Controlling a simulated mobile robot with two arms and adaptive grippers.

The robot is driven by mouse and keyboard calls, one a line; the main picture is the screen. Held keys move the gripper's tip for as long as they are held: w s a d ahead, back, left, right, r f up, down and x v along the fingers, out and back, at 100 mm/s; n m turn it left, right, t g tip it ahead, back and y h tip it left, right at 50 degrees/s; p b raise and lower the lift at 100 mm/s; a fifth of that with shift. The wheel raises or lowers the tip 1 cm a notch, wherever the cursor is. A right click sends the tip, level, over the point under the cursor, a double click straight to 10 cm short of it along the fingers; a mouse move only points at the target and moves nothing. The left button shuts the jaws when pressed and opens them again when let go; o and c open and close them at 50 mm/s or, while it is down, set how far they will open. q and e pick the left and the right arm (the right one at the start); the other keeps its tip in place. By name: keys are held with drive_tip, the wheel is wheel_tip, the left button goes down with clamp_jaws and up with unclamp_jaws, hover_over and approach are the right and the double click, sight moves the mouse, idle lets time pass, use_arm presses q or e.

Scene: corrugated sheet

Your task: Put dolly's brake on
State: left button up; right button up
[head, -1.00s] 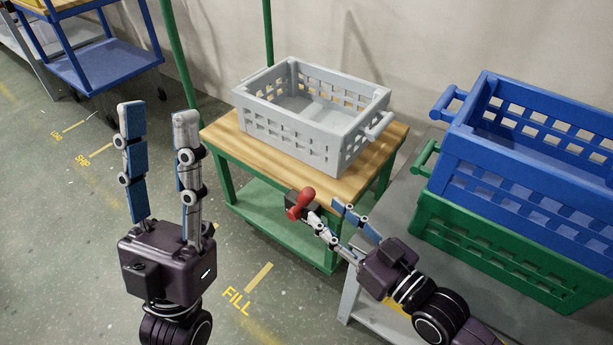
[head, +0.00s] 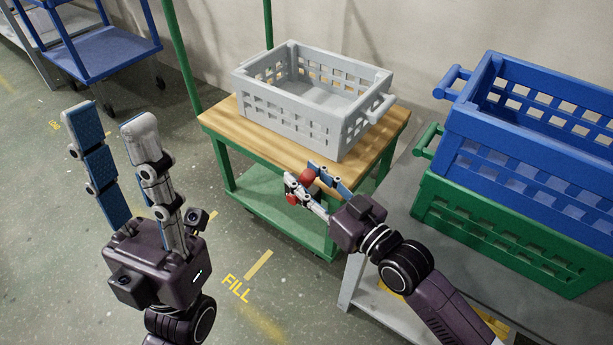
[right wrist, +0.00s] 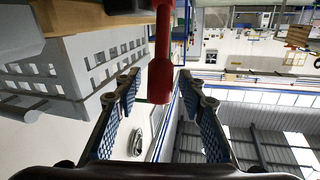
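The dolly (head: 225,122) has a green frame and a wooden top, and stands in the middle of the head view. Its red brake lever (head: 307,175) is at the near edge, partly hidden by my right gripper (head: 301,174). In the right wrist view the red lever (right wrist: 160,72) runs between the two fingers of my right gripper (right wrist: 159,78), with a gap on each side. That gripper is open around the lever. My left gripper (head: 105,115) is open and empty, in front and to the left of the dolly.
A grey crate (head: 335,128) sits on the dolly's top. A blue crate (head: 480,150) stacked on a green crate (head: 450,215) stands on a grey table (head: 395,205) at the right. A blue cart (head: 110,55) is at the back left. Floor is free around the FILL marking (head: 237,288).

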clamp_jaws()
idle(0.3)
